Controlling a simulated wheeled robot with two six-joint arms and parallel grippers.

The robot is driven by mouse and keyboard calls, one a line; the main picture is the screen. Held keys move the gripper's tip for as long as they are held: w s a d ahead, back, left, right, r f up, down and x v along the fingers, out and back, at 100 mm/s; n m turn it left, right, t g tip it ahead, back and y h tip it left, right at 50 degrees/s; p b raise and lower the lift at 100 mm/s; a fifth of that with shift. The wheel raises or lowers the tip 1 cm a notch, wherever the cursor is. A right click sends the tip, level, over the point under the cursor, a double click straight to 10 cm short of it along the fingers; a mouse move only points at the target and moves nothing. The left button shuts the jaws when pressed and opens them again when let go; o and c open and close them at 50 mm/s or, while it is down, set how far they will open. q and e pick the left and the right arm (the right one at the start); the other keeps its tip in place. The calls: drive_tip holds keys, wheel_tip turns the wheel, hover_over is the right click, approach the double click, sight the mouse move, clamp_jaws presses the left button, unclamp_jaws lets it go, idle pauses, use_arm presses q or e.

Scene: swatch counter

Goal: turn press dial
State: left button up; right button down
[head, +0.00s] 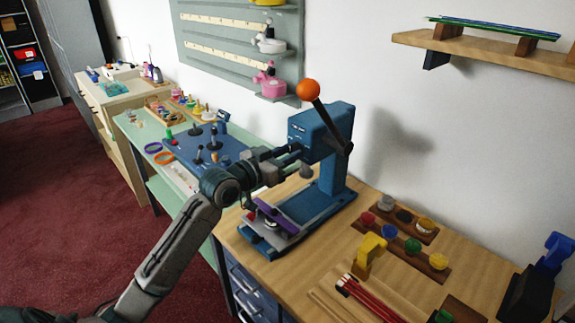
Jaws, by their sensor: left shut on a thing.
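The blue press (338,140) stands on the wooden counter, with a long lever ending in an orange ball (308,90). Its lever points up and to the left. A purple piece (273,215) lies on the plate at the front of its base. My left gripper (291,154) reaches in from the left to the front of the press head. It is shut on the press dial there; the fingers and wrist hide most of the dial, so its setting cannot be read. My right gripper is out of view.
Wooden holders with colored pots (412,246) stand right of the press, with a yellow object (370,250) and red sticks (368,298) nearer. A green bench (150,130) with a blue board lies left. A shelf (480,52) hangs above right. Bare counter (300,275) lies in front.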

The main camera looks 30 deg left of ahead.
use_arm(q)
drive_tip(key=m+b, duration=0.6)
drive_tip(key=m, duration=0.4)
drive_tip(key=shift+w+a, duration=0.1)
drive_tip(key=shift+a, duration=0.05)
drive_tip(key=shift+r+m+b, duration=0.1)
drive_tip(key=shift+m+b, duration=0.35)
drive_tip(key=shift+m, duration=0.55)
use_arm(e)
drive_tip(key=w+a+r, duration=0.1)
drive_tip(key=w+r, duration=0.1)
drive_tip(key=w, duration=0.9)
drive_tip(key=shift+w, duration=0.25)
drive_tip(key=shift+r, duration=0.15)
use_arm(q)
drive_tip(key=o, duration=1)
